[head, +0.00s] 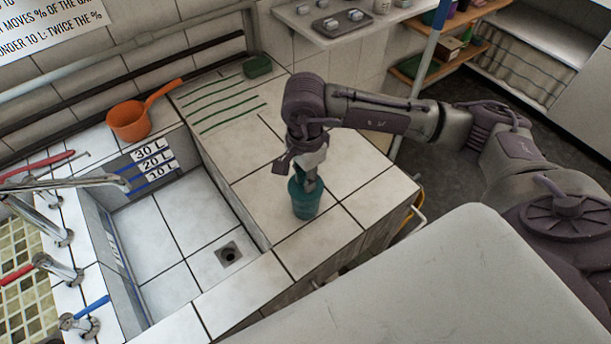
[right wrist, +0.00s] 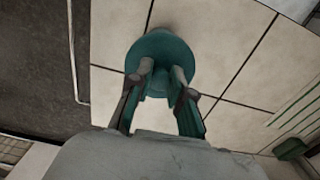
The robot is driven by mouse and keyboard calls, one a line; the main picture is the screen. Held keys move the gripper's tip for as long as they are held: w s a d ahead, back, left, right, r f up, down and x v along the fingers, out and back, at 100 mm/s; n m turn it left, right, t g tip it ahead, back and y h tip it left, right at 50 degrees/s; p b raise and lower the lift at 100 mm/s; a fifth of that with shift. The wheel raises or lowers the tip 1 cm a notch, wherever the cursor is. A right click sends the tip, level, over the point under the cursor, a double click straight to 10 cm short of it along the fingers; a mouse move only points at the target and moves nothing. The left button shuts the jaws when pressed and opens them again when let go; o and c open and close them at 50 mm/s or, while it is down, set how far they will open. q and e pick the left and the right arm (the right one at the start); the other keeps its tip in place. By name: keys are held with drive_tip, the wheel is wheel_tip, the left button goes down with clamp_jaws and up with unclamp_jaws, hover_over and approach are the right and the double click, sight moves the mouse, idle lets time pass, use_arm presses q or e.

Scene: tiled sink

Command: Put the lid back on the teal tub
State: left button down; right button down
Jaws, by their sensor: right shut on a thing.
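The teal tub (head: 305,203) stands upright on the tiled ledge right of the sink basin. My right gripper (head: 309,184) is directly over its mouth, pointing down. In the right wrist view, the fingers of my right gripper (right wrist: 162,78) are closed on the middle of a round teal lid (right wrist: 158,52). The fingers and wrist hide part of the lid and the tub's top. I cannot tell whether the lid rests on the rim or hangs just above it. My left gripper is not in view.
An orange pan (head: 128,120) sits on the ledge behind the sink. A small green box (head: 257,66) lies at the back by the green stripes. The sink basin (head: 165,240) is empty. Tiles around the tub are clear.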

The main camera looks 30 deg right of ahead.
drive_tip(key=shift+b, duration=0.4)
idle(0.6)
drive_tip(key=c, duration=0.5)
unclamp_jaws()
drive_tip(key=shift+r+p, duration=1.6)
drive_tip(key=shift+r, duration=1.9)
drive_tip(key=shift+c, duration=0.3)
clamp_jaws()
